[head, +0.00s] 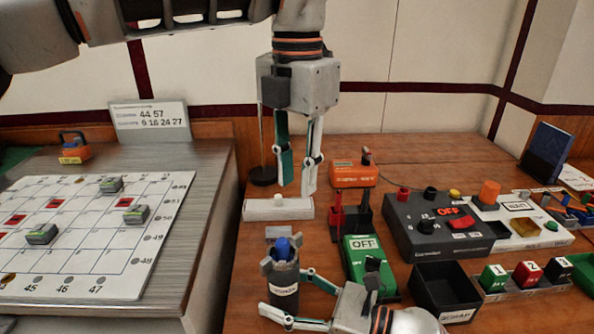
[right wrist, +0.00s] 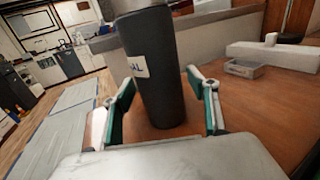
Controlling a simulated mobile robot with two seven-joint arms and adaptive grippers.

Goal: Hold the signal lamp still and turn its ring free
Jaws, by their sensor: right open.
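The signal lamp (head: 284,288) is a dark upright cylinder with a white label, near the front of the brown table. Its grey notched ring (head: 271,266) is at the top, around a blue lens (head: 283,249). My right gripper (head: 286,299) is open, with one finger on each side of the lamp body. In the right wrist view, the lamp (right wrist: 156,75) stands between the fingers with a gap on both sides; its top is cut off. My left gripper (head: 296,188) points down behind the lamp, above a white bar, its fingers apart and empty.
The white bar (head: 262,211) lies behind the lamp. A green OFF box (head: 362,256), an orange device (head: 353,174), a dark breaker panel (head: 437,228) and an empty black bin (head: 436,284) stand to the right. A grey bench (head: 185,228) with a marked board is at left.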

